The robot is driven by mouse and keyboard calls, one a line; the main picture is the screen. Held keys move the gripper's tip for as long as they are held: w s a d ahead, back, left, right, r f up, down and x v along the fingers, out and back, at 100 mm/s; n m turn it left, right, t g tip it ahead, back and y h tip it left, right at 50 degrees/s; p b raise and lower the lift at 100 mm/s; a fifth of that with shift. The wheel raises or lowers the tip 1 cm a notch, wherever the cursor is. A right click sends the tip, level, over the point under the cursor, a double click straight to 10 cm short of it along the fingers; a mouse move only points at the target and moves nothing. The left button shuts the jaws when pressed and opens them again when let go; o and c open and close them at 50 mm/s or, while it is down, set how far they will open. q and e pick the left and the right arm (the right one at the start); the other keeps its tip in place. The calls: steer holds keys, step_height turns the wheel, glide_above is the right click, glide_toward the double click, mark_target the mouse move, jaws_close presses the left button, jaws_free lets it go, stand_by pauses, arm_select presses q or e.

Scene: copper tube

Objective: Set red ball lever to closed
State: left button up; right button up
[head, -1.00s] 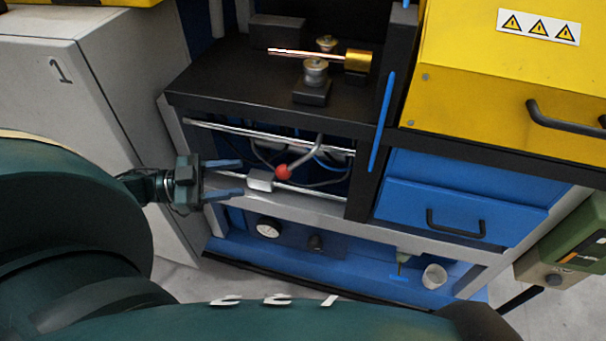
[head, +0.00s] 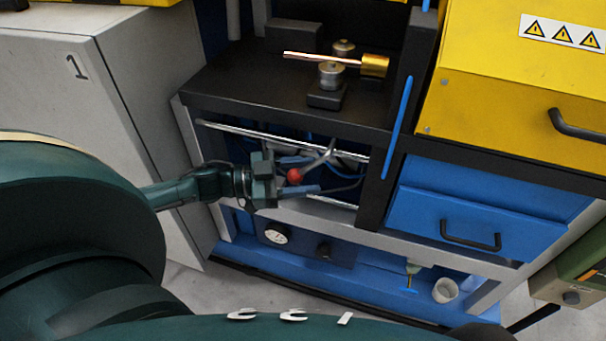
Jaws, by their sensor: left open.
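The red ball (head: 295,176) sits on the lower end of a grey lever (head: 322,157) in the open bay under the black bench top. My left gripper (head: 302,175) is open, with one blue finger above the ball and one below it. The ball lies between the two fingers; I cannot tell whether either touches it. The slider block on the lower rail is hidden behind the gripper. My right gripper is not in view.
A chrome rail (head: 350,155) crosses the bay's top, with cables behind it. A copper tube (head: 320,59) lies in fixtures on the black bench top (head: 240,85). A blue drawer (head: 480,215) is at right, a grey cabinet (head: 60,120) at left.

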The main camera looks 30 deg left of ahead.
arm_select(q)
steer(key=shift+c, duration=0.2)
jaws_close()
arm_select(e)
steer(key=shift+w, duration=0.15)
arm_select(q)
steer(key=shift+f, duration=0.1)
